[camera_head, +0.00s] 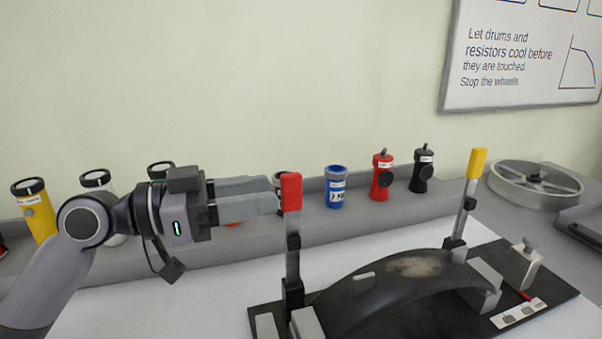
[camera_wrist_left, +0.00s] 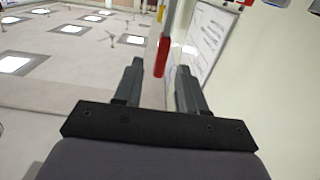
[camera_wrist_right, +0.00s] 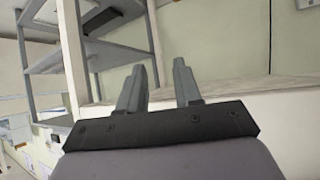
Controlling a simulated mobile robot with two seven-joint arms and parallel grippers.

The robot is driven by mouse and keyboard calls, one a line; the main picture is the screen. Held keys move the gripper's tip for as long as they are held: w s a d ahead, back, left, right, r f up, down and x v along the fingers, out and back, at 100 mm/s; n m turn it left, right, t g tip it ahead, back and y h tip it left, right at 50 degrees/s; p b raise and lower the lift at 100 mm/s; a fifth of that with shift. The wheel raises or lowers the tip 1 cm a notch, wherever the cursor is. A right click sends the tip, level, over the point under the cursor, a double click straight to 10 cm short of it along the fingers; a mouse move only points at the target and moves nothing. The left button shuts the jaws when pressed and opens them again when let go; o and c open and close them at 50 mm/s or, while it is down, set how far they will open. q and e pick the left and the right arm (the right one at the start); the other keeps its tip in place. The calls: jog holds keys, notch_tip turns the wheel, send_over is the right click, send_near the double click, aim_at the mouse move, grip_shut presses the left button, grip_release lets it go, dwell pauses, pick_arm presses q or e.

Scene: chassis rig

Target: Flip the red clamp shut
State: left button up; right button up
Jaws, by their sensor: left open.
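The red clamp (camera_head: 291,192) is a lever with a red tip that stands upright on the left side of the black base plate. My left gripper (camera_head: 278,195) is at the height of the red tip, just left of it, with its fingers pointing right toward it. In the left wrist view the red tip (camera_wrist_left: 161,56) shows between and beyond the two open fingers (camera_wrist_left: 160,82); I cannot tell whether they touch it. My right gripper (camera_wrist_right: 158,88) shows only in its own wrist view, open and empty, facing a shelf.
A yellow-tipped clamp (camera_head: 477,163) stands upright at the right of the plate. A dark curved part (camera_head: 395,285) lies between the clamps. Behind stand a blue canister (camera_head: 336,187), a red one (camera_head: 382,176) and a black one (camera_head: 422,171). A grey wheel (camera_head: 537,184) lies at right.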

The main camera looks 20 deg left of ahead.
aim_at(301, 187)
pick_arm(q)
jog(key=shift+w, duration=0.2)
jog(key=shift+w+d+r, duration=0.15)
jog(key=shift+d, duration=0.15)
jog(key=p+x, duration=0.2)
jog(key=x, duration=0.2)
jog(key=shift+w+d, duration=0.15)
jog(key=shift+d, duration=0.25)
jog(key=shift+w+d, duration=0.45)
jog(key=shift+d, duration=0.15)
grip_shut()
